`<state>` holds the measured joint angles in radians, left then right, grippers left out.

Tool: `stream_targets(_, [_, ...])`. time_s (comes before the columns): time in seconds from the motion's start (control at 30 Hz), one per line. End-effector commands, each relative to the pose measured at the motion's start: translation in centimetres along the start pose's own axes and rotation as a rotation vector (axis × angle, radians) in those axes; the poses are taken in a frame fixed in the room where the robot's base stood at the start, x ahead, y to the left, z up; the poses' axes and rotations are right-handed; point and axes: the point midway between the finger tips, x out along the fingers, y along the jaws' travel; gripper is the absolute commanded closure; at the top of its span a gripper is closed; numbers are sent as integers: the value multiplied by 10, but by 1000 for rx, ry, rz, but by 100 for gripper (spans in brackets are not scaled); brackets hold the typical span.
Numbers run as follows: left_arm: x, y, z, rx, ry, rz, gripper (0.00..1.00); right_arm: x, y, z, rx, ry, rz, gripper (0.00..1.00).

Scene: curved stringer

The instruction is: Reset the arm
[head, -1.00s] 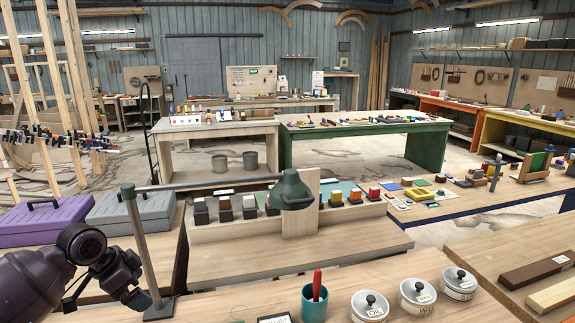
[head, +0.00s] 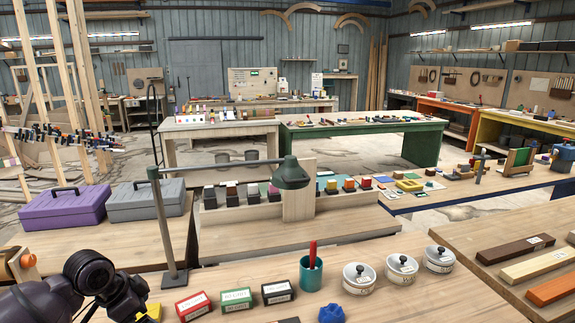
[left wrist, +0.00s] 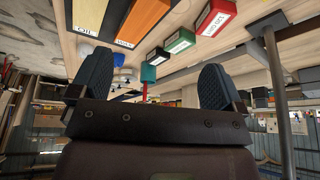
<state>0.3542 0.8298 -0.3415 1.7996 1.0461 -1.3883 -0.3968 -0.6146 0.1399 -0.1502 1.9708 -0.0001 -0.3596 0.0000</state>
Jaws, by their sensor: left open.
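My left arm (head: 95,290) comes in at the lower left of the head view, above the front bench, with its far end near the bottom edge. The left gripper (left wrist: 155,80) shows in the left wrist view with its two dark fingers wide apart. Nothing is held between them. The bench and its goods lie beyond the fingers, and that view looks turned over. My right gripper is in neither view.
On the front bench stand a lamp (head: 172,225), labelled red (head: 193,306), green (head: 236,299) and black (head: 277,292) boxes, a teal cup (head: 311,275) and several lidded tins (head: 358,278). A purple toolbox (head: 66,207) sits behind left.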

Motion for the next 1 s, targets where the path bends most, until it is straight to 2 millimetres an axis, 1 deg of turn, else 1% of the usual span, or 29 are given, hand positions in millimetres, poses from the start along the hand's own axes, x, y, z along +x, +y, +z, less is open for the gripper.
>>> stream_targets(0.03, [10, 14, 6, -7, -2, 7, 6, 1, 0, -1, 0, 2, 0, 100])
stream_targets(0.17, [30, 47, 19, -37, -11, 4, 6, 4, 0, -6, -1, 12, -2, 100])
stream_targets(0.2, [36, 59, 25, -51, -13, 2, 6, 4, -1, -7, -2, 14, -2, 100])
stream_targets(0.27, [44, 78, 33, -76, -15, -4, 6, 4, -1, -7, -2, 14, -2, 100])
stream_targets(0.3, [49, 92, 39, -98, -16, -10, 6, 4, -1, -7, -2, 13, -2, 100])
stream_targets(0.43, [57, 134, 59, -185, -19, -43, 6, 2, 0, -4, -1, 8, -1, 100])
stream_targets(0.5, [58, 155, 70, -242, -21, -65, 6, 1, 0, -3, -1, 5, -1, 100])
stream_targets(0.57, [56, 171, 80, -297, -25, -89, 6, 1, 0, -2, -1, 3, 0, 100])
stream_targets(0.7, [46, 204, 104, -440, -40, -153, 6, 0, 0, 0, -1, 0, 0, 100])
stream_targets(0.8, [36, 221, 120, -534, -56, -202, 6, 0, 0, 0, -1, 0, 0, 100])
stream_targets(1.0, [16, 243, 146, -684, -90, -284, 6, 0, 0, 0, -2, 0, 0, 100])
